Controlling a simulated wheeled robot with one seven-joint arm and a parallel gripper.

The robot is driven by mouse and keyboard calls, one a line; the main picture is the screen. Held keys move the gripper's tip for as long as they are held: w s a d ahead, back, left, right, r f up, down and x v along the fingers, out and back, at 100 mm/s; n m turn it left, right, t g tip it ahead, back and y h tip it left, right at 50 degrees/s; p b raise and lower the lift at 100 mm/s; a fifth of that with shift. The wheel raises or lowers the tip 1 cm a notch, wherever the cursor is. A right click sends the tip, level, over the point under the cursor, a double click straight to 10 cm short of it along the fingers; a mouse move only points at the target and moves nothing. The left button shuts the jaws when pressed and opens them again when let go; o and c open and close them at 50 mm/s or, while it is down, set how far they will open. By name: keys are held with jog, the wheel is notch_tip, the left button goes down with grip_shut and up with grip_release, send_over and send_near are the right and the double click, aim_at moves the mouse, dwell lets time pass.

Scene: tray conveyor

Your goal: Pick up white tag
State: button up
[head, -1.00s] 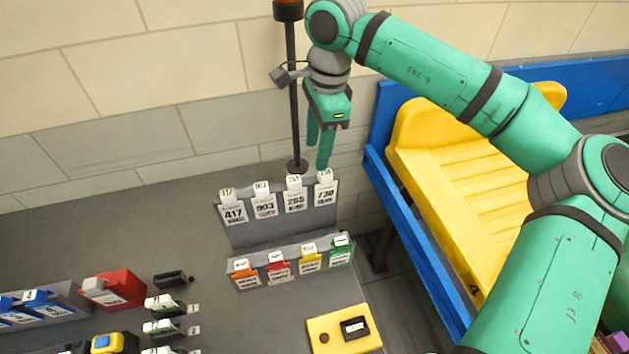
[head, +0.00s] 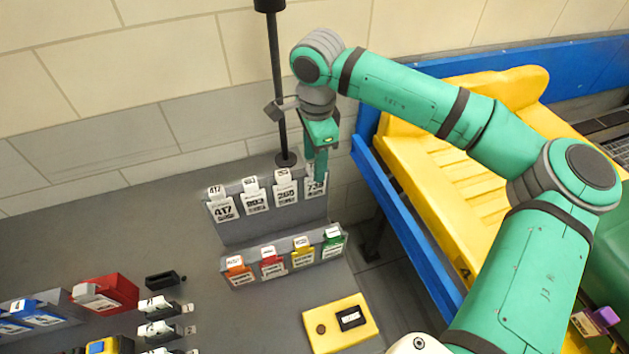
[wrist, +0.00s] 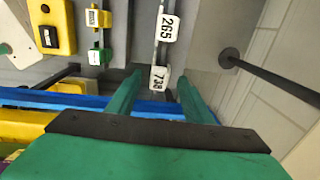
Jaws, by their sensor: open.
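Several white number tags stand in the upper grey rack (head: 270,230). The rightmost white tag, 738 (head: 316,187), also shows in the wrist view (wrist: 158,79), between my finger tips. Left of it in the head view are the 265 tag (head: 286,190), the 903 tag (head: 255,196) and the 417 tag (head: 222,206). The 265 tag also shows in the wrist view (wrist: 167,27). My gripper (head: 318,172) is open and empty, pointing down at the 738 tag and partly covering it in the head view. I cannot tell whether the fingers touch it.
A lower rack holds orange (head: 238,271), red (head: 271,263), yellow (head: 302,253) and green (head: 333,243) tags. A black pole (head: 276,90) stands behind the white tags. A blue-sided conveyor (head: 405,235) with a yellow tray (head: 440,165) lies to the right.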

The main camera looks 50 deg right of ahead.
notch_tip(320, 180, down, 2)
jog(key=shift+f, duration=0.1)
jog(key=shift+w, duration=0.1)
grip_shut()
jog(key=r, duration=0.7)
jog(key=shift+s+a+r, duration=0.15)
jog(key=shift+s+a, duration=0.1)
jog(key=shift+a, duration=0.05)
jog(key=s+a, duration=0.3)
jog(key=a, duration=1)
jog(key=shift+s, duration=0.15)
jog(key=shift+s, duration=0.1)
notch_tip(320, 180, up, 6)
jog(key=shift+r, duration=0.15)
dwell(0.5)
